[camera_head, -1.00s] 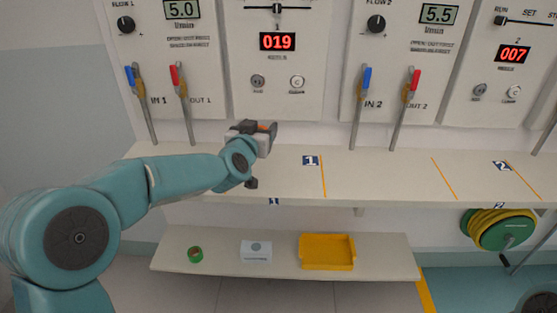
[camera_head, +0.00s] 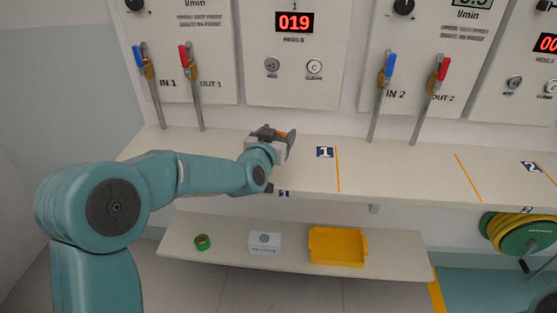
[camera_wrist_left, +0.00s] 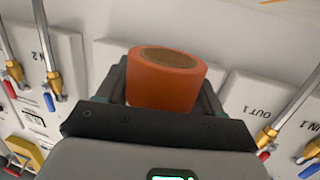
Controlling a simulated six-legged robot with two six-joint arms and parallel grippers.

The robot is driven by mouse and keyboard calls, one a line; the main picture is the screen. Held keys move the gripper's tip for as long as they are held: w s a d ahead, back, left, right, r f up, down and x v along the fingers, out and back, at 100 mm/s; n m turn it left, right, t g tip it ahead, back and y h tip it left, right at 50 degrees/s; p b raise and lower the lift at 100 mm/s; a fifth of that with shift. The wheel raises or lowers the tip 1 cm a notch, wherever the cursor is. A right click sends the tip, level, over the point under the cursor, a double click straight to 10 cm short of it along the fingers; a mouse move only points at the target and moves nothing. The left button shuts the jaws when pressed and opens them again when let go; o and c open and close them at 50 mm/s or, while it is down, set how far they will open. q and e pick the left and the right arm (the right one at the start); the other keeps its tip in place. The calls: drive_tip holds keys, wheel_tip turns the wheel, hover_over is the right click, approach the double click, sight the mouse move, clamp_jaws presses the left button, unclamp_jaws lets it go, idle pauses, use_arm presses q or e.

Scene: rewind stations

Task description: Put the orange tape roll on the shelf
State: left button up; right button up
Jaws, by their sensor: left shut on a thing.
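The orange tape roll (camera_wrist_left: 165,78) shows large between the jaws in the left wrist view. My left gripper (camera_head: 276,137) is shut on the roll, over the upper bench (camera_head: 400,170) to the left of the blue label 1. I cannot tell if the roll touches the bench. The lower shelf (camera_head: 215,264) runs below the bench and holds a green tape roll (camera_head: 202,242), a white box (camera_head: 264,242) and a yellow tray (camera_head: 337,262). My right gripper is not in view.
Panels with red and blue valve levers (camera_head: 440,75) stand behind the bench. A green and yellow hose reel (camera_head: 525,236) is at the right. The lower shelf has bare room right of the tray and little between the tray and the box.

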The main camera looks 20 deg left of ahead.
use_arm(q)
wheel_tip(320, 180, down, 7)
drive_tip(key=shift+w+r+b, duration=0.1)
drive_tip(key=shift+w+b, duration=0.05)
drive_tip(key=shift+b, duration=0.25)
drive_tip(key=shift+r, duration=0.1)
drive_tip(key=o, duration=1)
drive_tip(key=shift+f, duration=0.2)
drive_tip(key=shift+o, duration=0.2)
drive_tip(key=shift+r, duration=0.1)
drive_tip(key=shift+r, duration=0.2)
drive_tip(key=s+r, duration=0.1)
drive_tip(key=s, duration=1.1)
drive_tip(key=shift+d+r, duration=0.2)
drive_tip(key=shift+r, duration=0.1)
